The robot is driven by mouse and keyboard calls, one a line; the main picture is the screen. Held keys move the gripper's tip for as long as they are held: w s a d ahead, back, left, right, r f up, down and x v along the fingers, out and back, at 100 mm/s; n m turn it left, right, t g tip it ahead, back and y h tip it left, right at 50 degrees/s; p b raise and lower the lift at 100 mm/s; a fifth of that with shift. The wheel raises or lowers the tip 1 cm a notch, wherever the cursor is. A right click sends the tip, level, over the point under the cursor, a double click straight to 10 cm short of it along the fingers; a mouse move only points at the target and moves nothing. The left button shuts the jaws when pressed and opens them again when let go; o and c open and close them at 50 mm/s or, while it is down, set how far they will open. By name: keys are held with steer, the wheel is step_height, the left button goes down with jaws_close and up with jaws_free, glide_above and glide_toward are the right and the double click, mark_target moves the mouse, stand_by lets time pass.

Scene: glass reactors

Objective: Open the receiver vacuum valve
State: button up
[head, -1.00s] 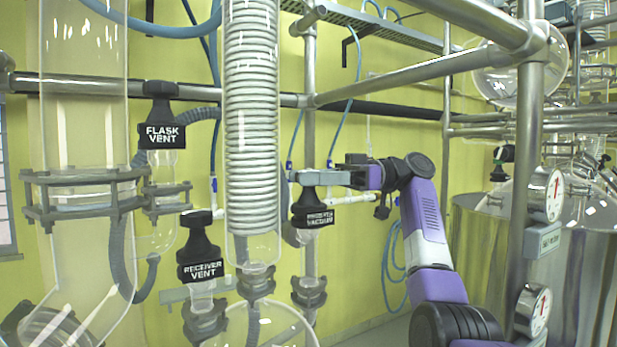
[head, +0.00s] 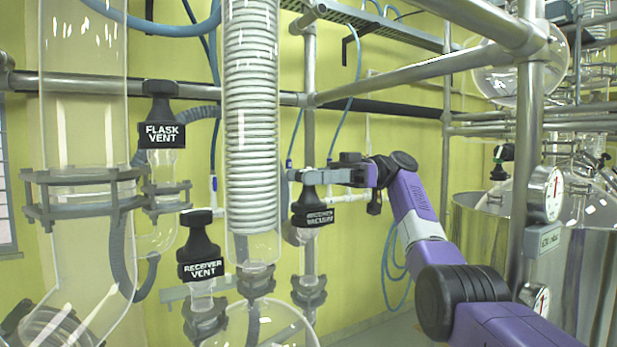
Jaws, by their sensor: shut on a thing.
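The receiver vacuum valve (head: 313,217) has a black handle with a white label and sits right of the coiled glass condenser in the head view. My gripper (head: 308,177) reaches in from the right and is shut on the top of this handle. The fingertips cover the handle's upper end, and the exact contact is partly hidden. Clear glass shows below the handle.
The coiled condenser (head: 251,130) stands close left of my gripper. The receiver vent valve (head: 200,250) and flask vent valve (head: 161,125) are further left. A steel upright (head: 525,150) with gauges stands right of my arm. Steel rails (head: 400,80) cross above.

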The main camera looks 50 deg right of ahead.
steer(key=shift+f, duration=0.15)
steer(key=o, duration=1.4)
steer(key=shift+m+t+h, duration=0.3)
steer(key=shift+m+t, duration=0.2)
steer(key=shift+t, duration=0.2)
